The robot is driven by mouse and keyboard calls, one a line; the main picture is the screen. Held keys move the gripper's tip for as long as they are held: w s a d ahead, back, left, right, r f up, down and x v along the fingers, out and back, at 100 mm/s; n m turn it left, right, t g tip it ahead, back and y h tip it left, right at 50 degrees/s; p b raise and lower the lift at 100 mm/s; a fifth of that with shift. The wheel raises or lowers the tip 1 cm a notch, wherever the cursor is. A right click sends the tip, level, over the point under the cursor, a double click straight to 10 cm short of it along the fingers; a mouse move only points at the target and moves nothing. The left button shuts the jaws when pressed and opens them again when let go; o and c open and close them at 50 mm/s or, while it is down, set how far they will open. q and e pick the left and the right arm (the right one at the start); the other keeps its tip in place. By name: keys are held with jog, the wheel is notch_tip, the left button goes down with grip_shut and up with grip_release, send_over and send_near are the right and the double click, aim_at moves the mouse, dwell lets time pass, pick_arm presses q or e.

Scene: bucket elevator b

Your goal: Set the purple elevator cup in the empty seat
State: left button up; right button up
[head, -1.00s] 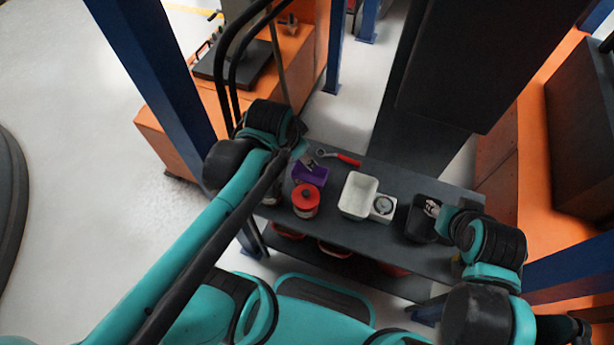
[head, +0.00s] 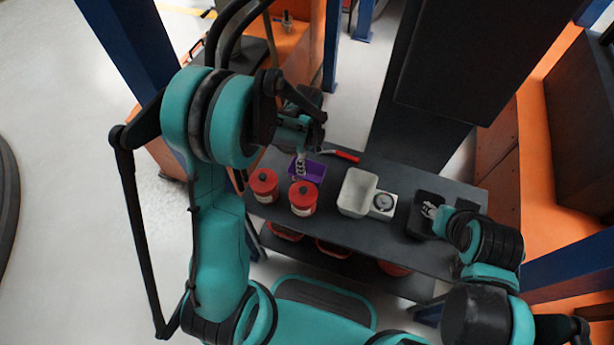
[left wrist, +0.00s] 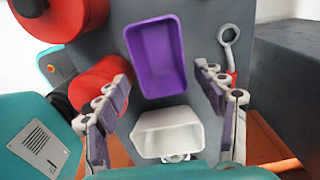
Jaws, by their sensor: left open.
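The purple elevator cup (head: 313,172) stands on the dark grey table, near its back left part. In the left wrist view its open top (left wrist: 158,55) faces the camera. My left gripper (head: 299,166) is above the cup in the head view, its fingers overlapping the cup's left side. In the left wrist view the two fingers (left wrist: 163,85) are spread wide, with nothing between them touching. My right gripper (head: 429,210) is over a black bin at the table's right; its finger gap is too small to tell. I cannot make out an empty seat.
A white cup (head: 352,196) and a white gauge box (head: 383,203) stand right of the purple cup. Two red canisters (head: 263,184) (head: 303,200) stand in front. A red-handled wrench (head: 343,155) lies behind. The black bin (head: 415,230) is at right. A dark column (head: 420,140) rises behind.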

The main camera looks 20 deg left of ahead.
aim_at(307, 167)
pick_arm(q)
notch_tip(307, 167, down, 6)
jog(key=b, duration=0.2)
jog(key=shift+r+b, duration=0.25)
jog(key=shift+b, duration=0.15)
jog(key=shift+r, duration=0.1)
jog(key=shift+c, duration=0.9)
jog(key=c, duration=1.3)
jog(key=shift+r, duration=0.1)
jog(key=d+r+p, duration=0.2)
jog(key=d+r, duration=0.1)
jog(key=s+d+r+p, duration=0.1)
jog(key=d+r+p, duration=0.1)
jog(key=d+r, duration=0.2)
jog(key=s+d+r+p, duration=0.1)
jog(key=d+r+p, duration=0.1)
jog(key=d+r, duration=0.1)
jog(key=shift+s+d+r, duration=0.25)
jog(key=shift+d+r, duration=0.1)
jog(key=shift+d, duration=0.4)
